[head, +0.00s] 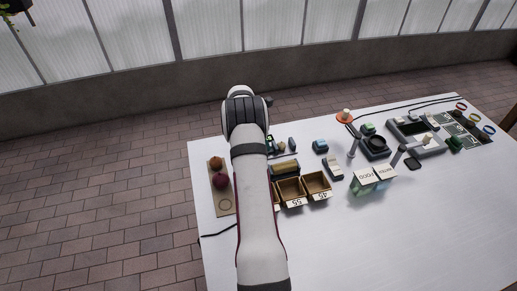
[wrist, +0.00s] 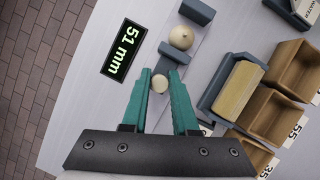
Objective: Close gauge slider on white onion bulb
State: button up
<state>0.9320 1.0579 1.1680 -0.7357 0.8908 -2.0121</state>
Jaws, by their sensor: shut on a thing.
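In the wrist view, the white onion bulb (wrist: 181,37) sits on the gauge between a grey fixed jaw (wrist: 197,12) and the grey slider (wrist: 175,52). The slider's edge is right at the bulb; I cannot tell whether they touch. The gauge's display (wrist: 124,50) reads 51 mm. My gripper (wrist: 159,85) has its teal fingers closed around a small pale knob (wrist: 159,83) beside the slider. In the head view, the bulb (head: 281,147) shows small just right of my arm, which hides my gripper's fingers there.
Right of the gauge stand a grey holder with a tan roller (wrist: 242,88) and open wooden bins (wrist: 268,116) with number labels. A wooden board (head: 222,200) with onions lies left of my arm. The table's front right (head: 400,240) is clear.

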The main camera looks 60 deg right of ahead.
jog(key=shift+s+d, duration=0.6)
jog(key=shift+s, duration=0.1)
dwell(1.0)
jog(key=o, duration=1.4)
jog(key=shift+c, duration=0.2)
jog(key=shift+w, duration=0.1)
notch_tip(320, 180, up, 7)
